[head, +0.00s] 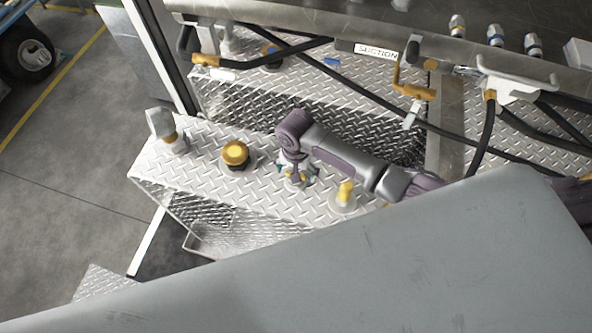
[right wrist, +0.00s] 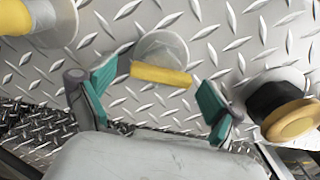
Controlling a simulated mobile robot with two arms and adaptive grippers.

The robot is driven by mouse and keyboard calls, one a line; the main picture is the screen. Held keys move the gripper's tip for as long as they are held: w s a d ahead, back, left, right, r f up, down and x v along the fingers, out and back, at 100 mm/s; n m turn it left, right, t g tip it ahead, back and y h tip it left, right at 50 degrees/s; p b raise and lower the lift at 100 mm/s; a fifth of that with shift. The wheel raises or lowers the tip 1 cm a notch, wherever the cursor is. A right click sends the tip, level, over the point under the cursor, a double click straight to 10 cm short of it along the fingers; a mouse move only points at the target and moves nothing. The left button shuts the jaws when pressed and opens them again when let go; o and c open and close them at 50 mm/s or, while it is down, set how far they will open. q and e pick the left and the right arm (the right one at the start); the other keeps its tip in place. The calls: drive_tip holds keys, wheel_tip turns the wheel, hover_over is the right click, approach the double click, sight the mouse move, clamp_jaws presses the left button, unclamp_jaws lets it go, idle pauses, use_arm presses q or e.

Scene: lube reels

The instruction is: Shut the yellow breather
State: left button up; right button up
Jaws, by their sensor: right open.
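My right gripper (head: 296,178) points down at the diamond-plate deck (head: 205,150), in from the right. In the right wrist view it is open, its two green-padded fingers (right wrist: 158,90) apart. Between them is a round pale fitting (right wrist: 160,46) with a yellow bar handle (right wrist: 160,75), lying roughly across the gap; neither finger visibly touches it. A black-based round yellow cap (head: 236,154) stands left of the gripper; it also shows in the wrist view (right wrist: 293,118). A yellow-topped fitting (head: 345,192) stands to the right. No label shows which is the breather. My left gripper is out of view.
A grey-topped fitting (head: 163,126) stands at the deck's left end. Black hoses (head: 370,95) and orange-handled valves (head: 412,85) lie behind, below a plate marked SUCTION (head: 376,50). A large grey surface (head: 350,265) fills the front. Open floor (head: 70,150) lies left.

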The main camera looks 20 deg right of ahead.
drive_tip(key=shift+r, duration=0.1)
wheel_tip(320, 180, up, 12)
idle(0.4)
